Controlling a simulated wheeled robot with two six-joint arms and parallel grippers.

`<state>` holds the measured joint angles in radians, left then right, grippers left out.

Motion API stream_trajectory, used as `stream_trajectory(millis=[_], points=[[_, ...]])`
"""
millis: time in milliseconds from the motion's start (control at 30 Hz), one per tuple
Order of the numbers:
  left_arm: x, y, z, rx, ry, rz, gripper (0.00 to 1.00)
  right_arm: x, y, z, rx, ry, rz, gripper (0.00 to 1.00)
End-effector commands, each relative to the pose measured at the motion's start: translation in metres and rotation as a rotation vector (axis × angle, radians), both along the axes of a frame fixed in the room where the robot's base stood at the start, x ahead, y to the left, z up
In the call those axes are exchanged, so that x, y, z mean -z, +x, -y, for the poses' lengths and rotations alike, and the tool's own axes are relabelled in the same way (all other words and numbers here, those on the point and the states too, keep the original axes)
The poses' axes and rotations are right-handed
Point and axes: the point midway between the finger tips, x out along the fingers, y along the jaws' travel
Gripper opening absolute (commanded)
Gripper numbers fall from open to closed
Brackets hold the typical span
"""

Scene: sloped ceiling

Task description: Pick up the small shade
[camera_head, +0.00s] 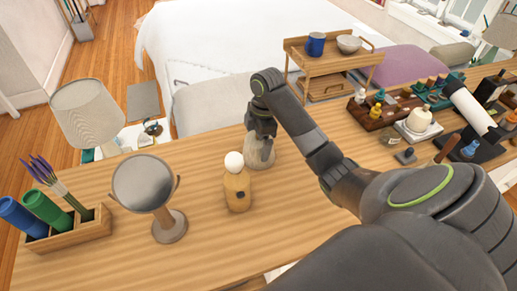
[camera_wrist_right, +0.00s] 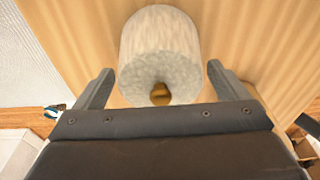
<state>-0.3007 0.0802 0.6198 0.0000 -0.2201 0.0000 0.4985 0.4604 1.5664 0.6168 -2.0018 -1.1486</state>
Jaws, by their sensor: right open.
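The small shade (camera_head: 260,153) is a pale, mottled grey, tapered piece standing on the wooden tabletop (camera_head: 310,205). In the right wrist view the shade (camera_wrist_right: 160,42) shows with a brass knob (camera_wrist_right: 160,94) at its near end. My right gripper (camera_head: 262,137) is just above the shade and partly covers it. In the right wrist view its two fingers (camera_wrist_right: 159,84) are spread, one on each side of the shade's near end, with gaps visible. My left gripper is not in view.
A wooden lamp base with a white bulb (camera_head: 237,188) stands close in front of the shade. A round mirror (camera_head: 143,184) and a wooden box of rolls (camera_head: 68,235) are left. Trays with bottles (camera_head: 385,108) are right. The front middle tabletop is clear.

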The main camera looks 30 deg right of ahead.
Motion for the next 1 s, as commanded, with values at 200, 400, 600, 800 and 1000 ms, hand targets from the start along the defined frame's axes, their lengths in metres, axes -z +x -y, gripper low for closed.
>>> stream_trajectory(millis=[200, 400, 600, 800, 1000], points=[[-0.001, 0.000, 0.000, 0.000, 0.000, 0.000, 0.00, -0.001, 0.000, 0.000, 0.000, 0.000, 0.000, 0.84], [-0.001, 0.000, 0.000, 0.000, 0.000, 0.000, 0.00, -0.001, 0.000, 0.000, 0.000, 0.000, 0.000, 0.58], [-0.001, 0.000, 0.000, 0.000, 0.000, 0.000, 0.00, -0.001, 0.000, 0.000, 0.000, 0.000, 0.000, 0.56], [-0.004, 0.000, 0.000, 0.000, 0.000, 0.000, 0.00, -0.004, 0.000, 0.000, 0.000, -0.001, 0.000, 0.56], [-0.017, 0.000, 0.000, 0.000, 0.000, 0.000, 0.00, -0.019, 0.000, 0.000, 0.000, -0.001, 0.001, 0.56]])
